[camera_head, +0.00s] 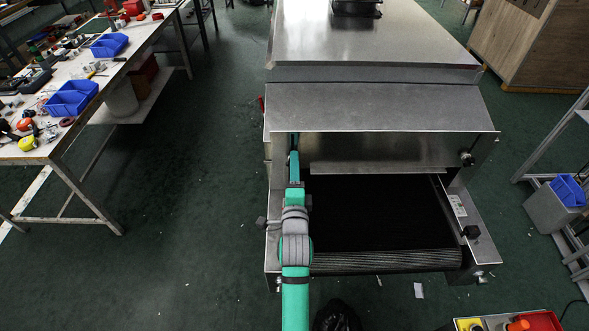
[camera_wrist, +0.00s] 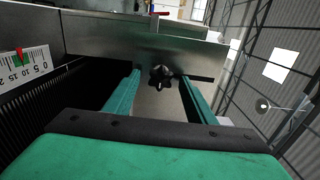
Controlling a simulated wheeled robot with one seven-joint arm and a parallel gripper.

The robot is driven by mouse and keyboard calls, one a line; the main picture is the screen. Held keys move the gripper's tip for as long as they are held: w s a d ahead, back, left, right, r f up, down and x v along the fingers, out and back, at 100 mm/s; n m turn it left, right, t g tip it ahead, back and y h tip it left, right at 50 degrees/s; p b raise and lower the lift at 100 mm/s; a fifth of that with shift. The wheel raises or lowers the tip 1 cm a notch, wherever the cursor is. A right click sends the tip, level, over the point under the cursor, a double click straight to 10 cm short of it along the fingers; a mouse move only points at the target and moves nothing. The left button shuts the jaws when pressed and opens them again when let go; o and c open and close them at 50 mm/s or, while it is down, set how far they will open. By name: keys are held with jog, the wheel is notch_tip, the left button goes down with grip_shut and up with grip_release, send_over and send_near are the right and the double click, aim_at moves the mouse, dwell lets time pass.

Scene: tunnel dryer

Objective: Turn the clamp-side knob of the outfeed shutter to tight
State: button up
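The outfeed shutter (camera_head: 385,148) is a bare metal plate hanging under the hood at the dryer's mouth. In the wrist view a black lobed knob (camera_wrist: 161,78) sits on a metal face, with a dark rod sticking out to its right. My gripper (camera_wrist: 160,74) is open, with one green finger to each side of this knob; I cannot tell whether either touches it. In the head view my arm reaches to the shutter's left end and hides the knob there. Another knob (camera_head: 466,158) shows at the shutter's right end.
A white scale (camera_wrist: 25,67) with a red pointer is at the left in the wrist view. The black conveyor belt (camera_head: 380,215) runs below the shutter. Dark side knobs (camera_head: 472,231) sit on the rails. A cluttered workbench (camera_head: 75,95) stands left, with clear floor between.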

jog(key=shift+s, duration=0.1)
jog(key=s, duration=1)
jog(key=shift+s, duration=0.4)
